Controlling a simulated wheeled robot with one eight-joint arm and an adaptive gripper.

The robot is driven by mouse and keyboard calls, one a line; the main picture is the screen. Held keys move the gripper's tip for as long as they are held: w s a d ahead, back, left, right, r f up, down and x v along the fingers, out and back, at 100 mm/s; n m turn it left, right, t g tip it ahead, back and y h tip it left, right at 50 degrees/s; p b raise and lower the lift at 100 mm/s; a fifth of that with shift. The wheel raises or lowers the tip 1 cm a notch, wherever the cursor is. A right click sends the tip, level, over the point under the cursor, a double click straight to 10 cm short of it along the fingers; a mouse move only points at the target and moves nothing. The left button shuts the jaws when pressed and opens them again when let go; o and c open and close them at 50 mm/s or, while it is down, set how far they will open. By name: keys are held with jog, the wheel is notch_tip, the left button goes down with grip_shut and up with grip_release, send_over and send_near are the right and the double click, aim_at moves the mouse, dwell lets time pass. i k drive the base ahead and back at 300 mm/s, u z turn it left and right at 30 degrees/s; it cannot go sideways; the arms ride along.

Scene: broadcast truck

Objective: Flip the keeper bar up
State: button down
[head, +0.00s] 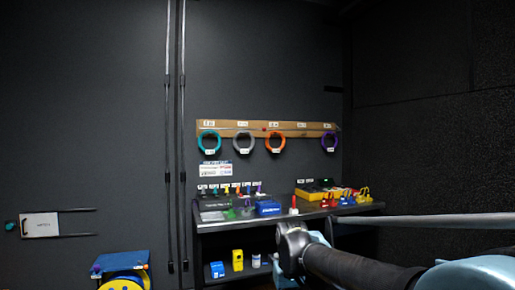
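A thin bar (300,129) runs along the board's right part, above the orange and purple coils. It looks roughly level and is probably the keeper bar; its pivot and catch are too small to make out. My arm reaches in from the lower right, below the board and well apart from it. I cannot make out my gripper's fingers.
A dark bench (225,224) below the board holds small coloured connectors, a blue box (268,208) and a yellow case (318,190). A lower shelf holds small containers. A blue-and-yellow reel (122,270) stands at the lower left. Vertical cables run up the wall.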

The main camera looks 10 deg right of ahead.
aim_at(264, 129)
jog(key=u, duration=0.1)
jog(key=i, duration=1.6)
jog(key=z, duration=0.35)
